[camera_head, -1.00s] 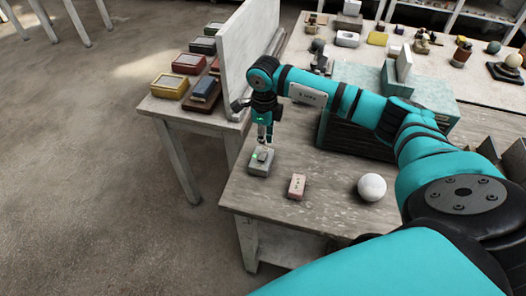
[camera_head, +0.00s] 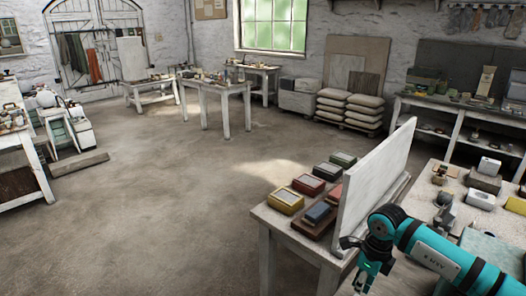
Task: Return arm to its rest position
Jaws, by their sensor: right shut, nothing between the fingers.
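My right arm (camera_head: 435,255) is teal and black and comes in from the lower right corner. Its right gripper (camera_head: 363,284) points down at the bottom edge of the head view, in front of the near end of the white upright board. It is shut and holds nothing; its fingertips are small and partly cut off by the frame. The tabletop below it is mostly out of view. My left gripper is not in view.
A white upright board (camera_head: 375,180) stands close beside my right arm. Left of it, a table (camera_head: 268,217) holds several coloured boxes, among them a yellow one (camera_head: 285,201). A worktable (camera_head: 425,200) with small items lies to the right. The open floor (camera_head: 160,210) is clear.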

